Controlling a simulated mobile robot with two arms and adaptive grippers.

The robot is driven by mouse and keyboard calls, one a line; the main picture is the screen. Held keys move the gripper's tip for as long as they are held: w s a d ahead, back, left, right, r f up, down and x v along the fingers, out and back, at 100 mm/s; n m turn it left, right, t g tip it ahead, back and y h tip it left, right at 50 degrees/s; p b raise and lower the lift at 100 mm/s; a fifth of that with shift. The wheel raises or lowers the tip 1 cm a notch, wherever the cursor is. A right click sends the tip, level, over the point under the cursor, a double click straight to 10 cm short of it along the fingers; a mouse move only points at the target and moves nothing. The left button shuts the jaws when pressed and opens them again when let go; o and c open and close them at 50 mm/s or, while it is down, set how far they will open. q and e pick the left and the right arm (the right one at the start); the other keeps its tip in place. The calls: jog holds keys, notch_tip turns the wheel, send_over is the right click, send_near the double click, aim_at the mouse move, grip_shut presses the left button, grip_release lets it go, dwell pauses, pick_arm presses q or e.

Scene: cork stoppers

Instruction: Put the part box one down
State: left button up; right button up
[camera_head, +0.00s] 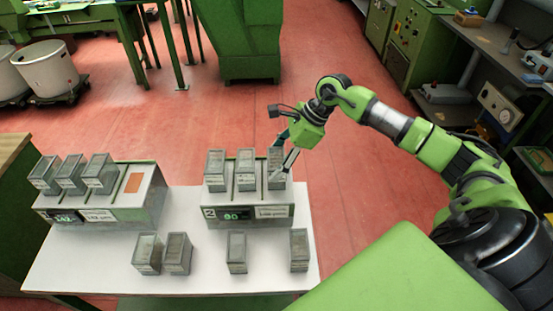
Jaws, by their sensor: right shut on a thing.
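My right gripper (283,158) reaches in from the right and is shut on a grey part box (276,172) at the right end of the right station (250,216). The fingers partly cover the box, and I cannot tell whether it rests on the station or is slightly above it. Two similar grey boxes, a left one (215,170) and a middle one (245,169), stand beside it on the station. The station's front has a "2" label and a green display reading about 80. My left gripper is not in view.
A left station (115,214) holds three boxes and has an orange patch (134,183) in its right, empty place. Several more boxes stand along the white table's (200,277) front, with gaps between them. A green surface (390,275) lies at lower right.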

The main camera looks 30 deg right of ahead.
jog(key=o, duration=0.7)
jog(key=shift+f, duration=0.2)
jog(key=o, duration=0.5)
jog(key=shift+r, duration=0.1)
jog(key=shift+c, duration=0.2)
jog(key=shift+r, duration=0.25)
jog(key=b+v, duration=0.4)
jog(key=v, duration=0.7)
jog(key=shift+s+d+r, duration=0.15)
jog(key=shift+s+r, duration=0.1)
jog(key=shift+r, duration=0.1)
